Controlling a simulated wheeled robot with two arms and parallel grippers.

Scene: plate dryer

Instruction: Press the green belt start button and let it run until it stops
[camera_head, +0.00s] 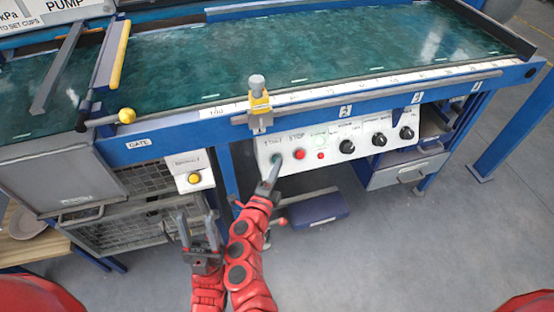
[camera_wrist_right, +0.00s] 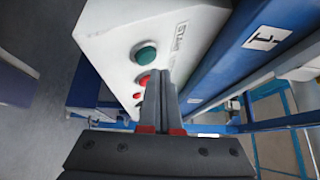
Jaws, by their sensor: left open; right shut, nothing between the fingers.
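The green start button (camera_head: 276,158) is at the left end of the white control panel (camera_head: 330,150) under the belt's front rail. It also shows in the right wrist view (camera_wrist_right: 146,54) as a round green cap beside a red stop button (camera_wrist_right: 142,80). My right gripper (camera_head: 272,170) is shut and empty, its tips at or just in front of the green button; I cannot tell whether they touch. In the right wrist view its fingers (camera_wrist_right: 160,75) point toward the panel. My left gripper (camera_head: 197,217) is open and empty, below the yellow button. The green belt (camera_head: 310,60) is bare.
The red stop button (camera_head: 299,154) and black knobs (camera_head: 347,146) are close to the right on the panel. A yellow button (camera_head: 194,178) sits on a separate box at left. A yellow slider clamp (camera_head: 259,103) stands on the rail above. Wire baskets (camera_head: 125,232) are at lower left.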

